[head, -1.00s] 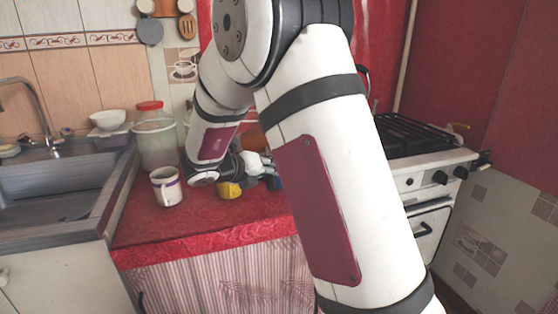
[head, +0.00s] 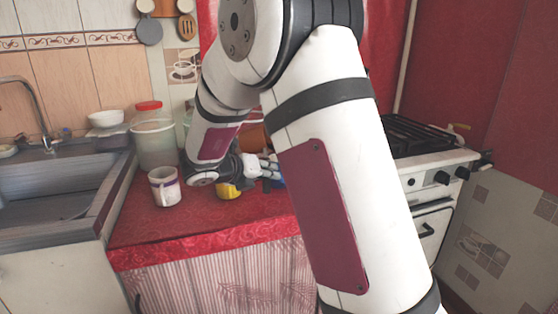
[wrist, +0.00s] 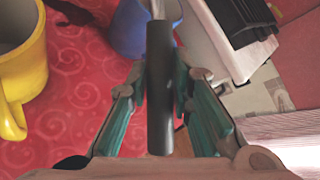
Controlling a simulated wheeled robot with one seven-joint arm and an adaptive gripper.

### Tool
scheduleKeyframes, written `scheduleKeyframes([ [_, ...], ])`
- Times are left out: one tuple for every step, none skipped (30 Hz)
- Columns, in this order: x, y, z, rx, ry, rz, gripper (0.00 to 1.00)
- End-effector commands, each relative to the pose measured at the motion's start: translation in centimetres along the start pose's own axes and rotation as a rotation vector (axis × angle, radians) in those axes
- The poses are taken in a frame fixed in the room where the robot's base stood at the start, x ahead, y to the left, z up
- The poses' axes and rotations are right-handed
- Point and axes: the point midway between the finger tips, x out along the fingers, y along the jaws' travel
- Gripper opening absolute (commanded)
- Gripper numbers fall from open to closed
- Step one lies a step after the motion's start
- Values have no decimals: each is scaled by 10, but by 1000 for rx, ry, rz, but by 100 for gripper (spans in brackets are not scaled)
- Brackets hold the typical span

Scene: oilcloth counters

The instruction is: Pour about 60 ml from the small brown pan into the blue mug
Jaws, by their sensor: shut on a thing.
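My gripper (wrist: 160,88) is shut on a dark handle (wrist: 160,110), whose pale metal neck runs out of the top of the wrist view. I take this as the handle of the small brown pan; its bowl is outside the wrist view. The blue mug (wrist: 128,30) stands at the top of the wrist view, partly hidden by the handle and cut off by the frame edge. I cannot see the pan's contents.
A yellow mug (wrist: 22,75) stands left of my gripper on the red oilcloth (head: 190,222). A white mug with a purple band (head: 166,192) and a red-lidded container (head: 155,145) stand farther left. The sink (head: 50,185) is far left, the stove (head: 430,165) right.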

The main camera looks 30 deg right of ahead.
Motion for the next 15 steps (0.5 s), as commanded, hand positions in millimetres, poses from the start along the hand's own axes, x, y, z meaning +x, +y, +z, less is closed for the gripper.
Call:
scheduleKeyframes([
  [-2, -3, 4, -8, -2, -7, 0],
  [-3, -4, 5, -19, -2, -14, 0],
  [-4, -6, 7, -36, -1, -24, 0],
  [-5, -7, 9, -49, -1, -32, 0],
  [-6, -9, 10, -61, -1, -41, 0],
  [-7, -10, 12, -79, 0, -51, 0],
  [-8, -12, 13, -94, 0, -59, 0],
  [-9, -13, 14, -107, 1, -69, 0],
  [-9, -14, 14, -137, 3, -85, 0],
  [-9, -14, 14, -164, 4, -102, 0],
  [-9, -15, 15, -188, 5, -117, 0],
  [-9, -15, 15, -215, 5, -134, 0],
  [-9, -16, 15, -228, 6, -144, 0],
  [-8, -16, 15, -237, 7, -149, 0],
  [-8, -16, 14, -242, 7, -153, 0],
])
